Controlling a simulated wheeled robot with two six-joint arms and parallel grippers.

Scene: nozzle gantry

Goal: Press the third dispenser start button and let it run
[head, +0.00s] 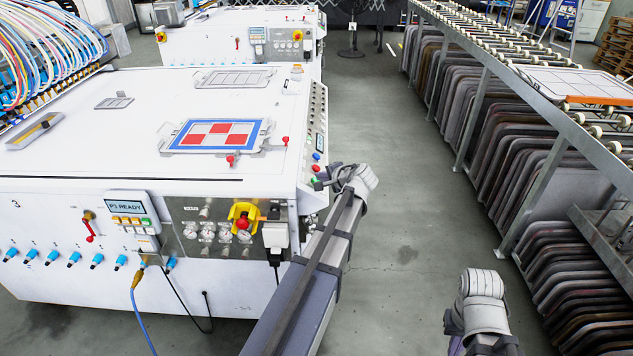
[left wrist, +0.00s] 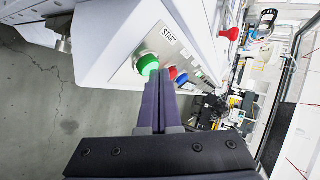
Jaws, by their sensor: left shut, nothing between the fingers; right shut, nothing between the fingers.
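The near white machine shows "P3 READY" on its small display (head: 125,207). At its right corner a sloped panel carries a green button (left wrist: 147,64) with a "START" label beside it, then a red button (left wrist: 173,73) and a blue button (left wrist: 182,79). In the head view the green button (head: 317,184) sits at the panel's near end. My left gripper (head: 328,181) is shut and empty, its fingertips (left wrist: 158,76) right at the green button and covering its edge. I cannot tell whether they touch it. My right gripper (head: 480,285) is shut, low at the right, away from the machine.
A yellow-collared red stop button (head: 243,222) and gauges are on the machine's front. A red-and-white checkered panel (head: 215,135) lies on its top. A roller rack (head: 540,150) with many dark trays stands at the right. The floor aisle (head: 400,220) between is clear.

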